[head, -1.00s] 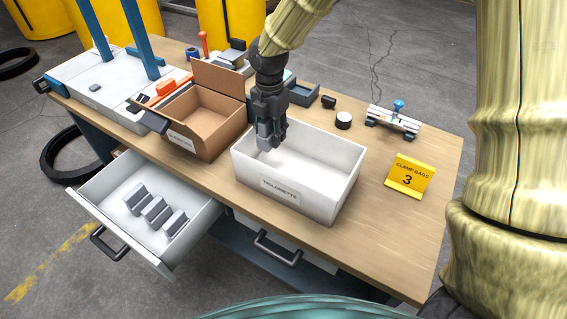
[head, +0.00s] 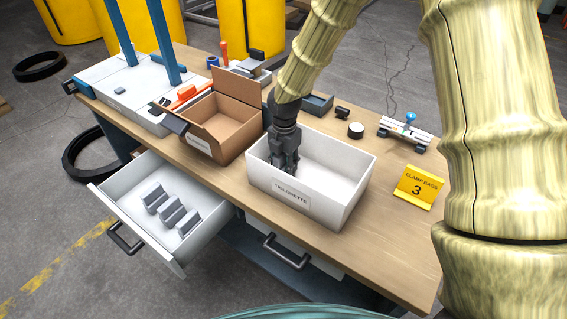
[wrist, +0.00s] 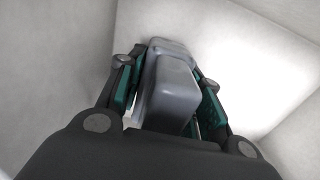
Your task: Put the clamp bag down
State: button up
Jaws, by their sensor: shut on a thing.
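The clamp bag (wrist: 168,88) is a grey, rounded block held between the two fingers of my gripper (wrist: 168,95) in the wrist view. In the head view my gripper (head: 284,168) points down inside the white box labelled TIGLIORETTE (head: 336,200), near its left end. The fingertips and the bag are mostly hidden there by the box's front wall. In the wrist view pale box walls (wrist: 60,60) surround the gripper. I cannot tell whether the bag touches the box floor.
A yellow CLAMP BAGS 3 sign (head: 419,187) stands to the right of the white box. An open cardboard box (head: 221,135) is close on the left. An open drawer (head: 140,225) holds grey pieces. A small clamp fixture (head: 405,132) sits at the back right.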

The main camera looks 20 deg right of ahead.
jog(key=shift+s, duration=0.2)
jog(key=o, duration=1.1)
jog(key=shift+w+f, duration=0.1)
jog(key=shift+r, duration=0.2)
notch_tip(320, 180, up, 12)
jog(key=shift+r+b, duration=0.1)
jog(key=shift+b, duration=0.35)
